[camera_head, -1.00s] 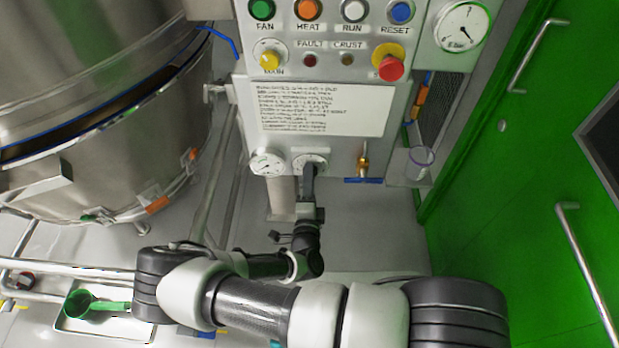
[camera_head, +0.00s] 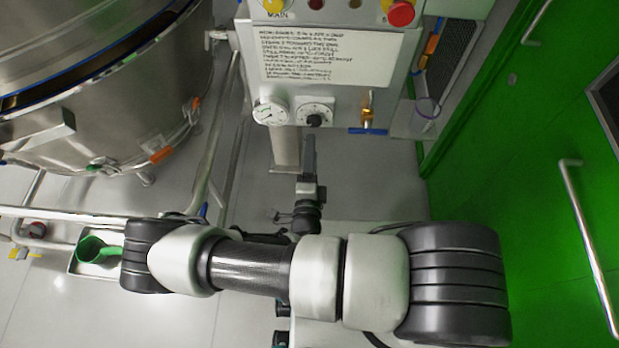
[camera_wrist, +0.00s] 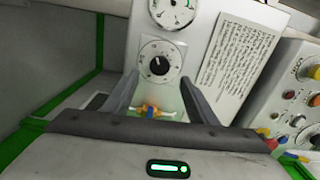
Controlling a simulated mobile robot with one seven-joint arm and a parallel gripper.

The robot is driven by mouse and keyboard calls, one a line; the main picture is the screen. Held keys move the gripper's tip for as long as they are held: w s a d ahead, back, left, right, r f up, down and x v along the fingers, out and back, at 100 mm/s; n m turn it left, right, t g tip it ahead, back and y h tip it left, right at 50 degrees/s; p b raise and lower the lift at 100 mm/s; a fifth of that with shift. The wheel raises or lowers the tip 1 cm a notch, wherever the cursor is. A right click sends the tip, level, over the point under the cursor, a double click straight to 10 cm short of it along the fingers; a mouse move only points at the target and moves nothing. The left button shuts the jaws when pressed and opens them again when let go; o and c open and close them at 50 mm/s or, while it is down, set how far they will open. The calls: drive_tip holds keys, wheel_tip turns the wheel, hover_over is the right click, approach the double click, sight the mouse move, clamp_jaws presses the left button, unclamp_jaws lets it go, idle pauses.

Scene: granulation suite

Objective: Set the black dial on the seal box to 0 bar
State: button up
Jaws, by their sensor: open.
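The black dial (camera_head: 314,119) is a round knob on a white scale plate on the lower front of the grey seal box (camera_head: 345,107). In the wrist view the dial (camera_wrist: 159,65) shows whole beyond my fingers; its scale marks are too small to read. A round white gauge (camera_head: 270,112) is left of the dial in the head view; in the wrist view the gauge (camera_wrist: 173,12) is above it. My gripper (camera_head: 309,140) is just below the dial in the head view, clear of it. In the wrist view my gripper (camera_wrist: 160,80) is open and empty, its fingers apart on either side below the dial.
A brass valve with a blue handle (camera_head: 368,115) is right of the dial. A printed instruction plate (camera_head: 305,52) is above. A steel vessel (camera_head: 95,100) stands left, a green door (camera_head: 520,180) right. A tray with a green scoop (camera_head: 97,250) lies lower left.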

drive_tip(key=s, duration=0.9)
drive_tip(key=shift+a, duration=0.15)
